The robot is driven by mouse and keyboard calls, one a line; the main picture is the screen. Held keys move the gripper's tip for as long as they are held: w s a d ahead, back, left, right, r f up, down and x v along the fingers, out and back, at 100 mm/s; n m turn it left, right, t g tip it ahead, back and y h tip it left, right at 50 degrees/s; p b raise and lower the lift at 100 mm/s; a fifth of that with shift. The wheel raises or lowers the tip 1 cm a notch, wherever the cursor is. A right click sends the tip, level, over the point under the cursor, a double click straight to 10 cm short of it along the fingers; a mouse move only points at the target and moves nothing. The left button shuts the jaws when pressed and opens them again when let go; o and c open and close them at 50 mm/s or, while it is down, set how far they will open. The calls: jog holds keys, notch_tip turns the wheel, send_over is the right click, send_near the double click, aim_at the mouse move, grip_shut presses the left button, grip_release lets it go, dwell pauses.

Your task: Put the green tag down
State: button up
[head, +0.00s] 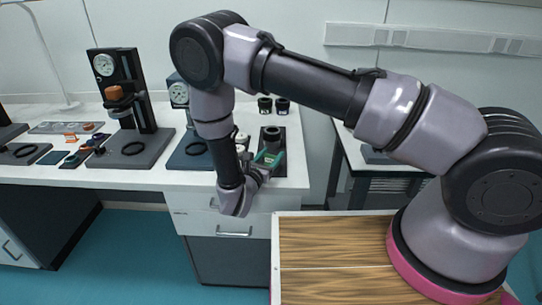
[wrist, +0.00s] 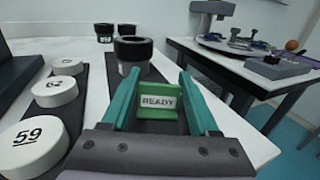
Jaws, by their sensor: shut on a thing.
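The green tag (wrist: 158,113), with a white label reading READY, stands upright between the two teal fingers of my gripper (wrist: 158,82) in the wrist view. My gripper is shut on it. In the head view my gripper (head: 268,158) is over the front right part of the white bench (head: 230,121). The tag cannot be told apart from the teal fingers there. A dark mat (wrist: 118,72) lies under the tag and fingers in the wrist view; whether the tag touches it I cannot tell.
A black-lidded jar (wrist: 133,55) stands just beyond the tag, with two more jars (head: 273,105) farther back. White numbered discs (wrist: 54,92) lie in a row to the left. Gauge stands (head: 128,100) stand on the bench's left. Bare white bench shows right of the mat.

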jog(key=shift+f, duration=0.15)
jog(key=o, duration=1.3)
